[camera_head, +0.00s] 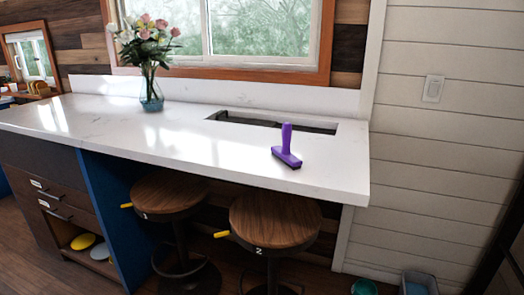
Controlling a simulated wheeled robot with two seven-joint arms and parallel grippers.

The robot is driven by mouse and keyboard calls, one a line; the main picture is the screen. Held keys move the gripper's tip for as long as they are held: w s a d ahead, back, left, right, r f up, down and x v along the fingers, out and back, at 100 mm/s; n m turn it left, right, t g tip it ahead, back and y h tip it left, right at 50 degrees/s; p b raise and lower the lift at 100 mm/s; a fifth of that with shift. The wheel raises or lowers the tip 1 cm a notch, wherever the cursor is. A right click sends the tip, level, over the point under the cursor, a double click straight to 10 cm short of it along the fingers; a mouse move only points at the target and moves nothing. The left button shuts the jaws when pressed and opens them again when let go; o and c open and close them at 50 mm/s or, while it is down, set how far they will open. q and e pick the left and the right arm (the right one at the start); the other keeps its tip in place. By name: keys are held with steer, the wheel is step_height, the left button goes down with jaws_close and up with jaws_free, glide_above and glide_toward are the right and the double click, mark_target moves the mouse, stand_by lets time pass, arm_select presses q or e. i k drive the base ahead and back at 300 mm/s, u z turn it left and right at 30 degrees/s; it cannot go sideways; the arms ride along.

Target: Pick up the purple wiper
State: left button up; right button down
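The purple wiper (286,148) stands on the white countertop (200,139), toward its right end and near the front edge. Its handle points up and its wide head rests on the counter with a dark strip along the bottom. Nothing touches it. Neither of my grippers shows in the head view.
A rectangular dark opening (272,122) is cut in the counter behind the wiper. A glass vase of flowers (151,90) stands at the back left. Two round wooden stools (276,219) (169,194) stand under the front edge. Small bins (419,284) sit on the floor at right.

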mark_target(283, 153)
steer(key=u, duration=0.55)
steer(key=i, duration=0.6)
steer(key=z, duration=1)
